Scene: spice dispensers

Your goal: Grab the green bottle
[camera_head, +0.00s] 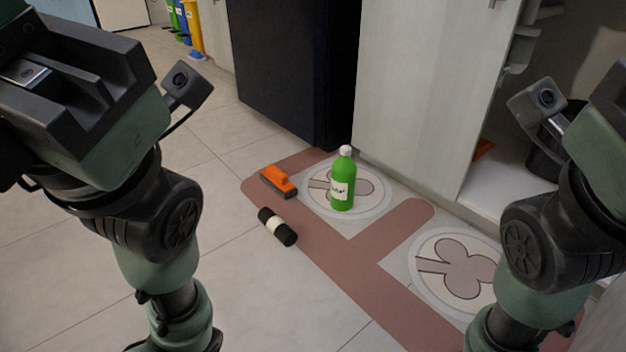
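The green bottle (342,184) stands upright on a round patterned patch of the floor mat (290,180). It has a white cap and a white label with dark lettering. Nothing touches it. Parts of my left arm fill the left side of the view, and parts of my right arm show at the right edge. The fingers of both grippers are out of view. Both visible arm sections are apart from the bottle.
An orange-and-black brush-like object (279,181) and a black roll with a white band (277,227) lie left of the bottle. A dark appliance (290,70) and a pale cabinet (415,95) stand behind. An open cupboard (500,180) is at right. Floor in front is clear.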

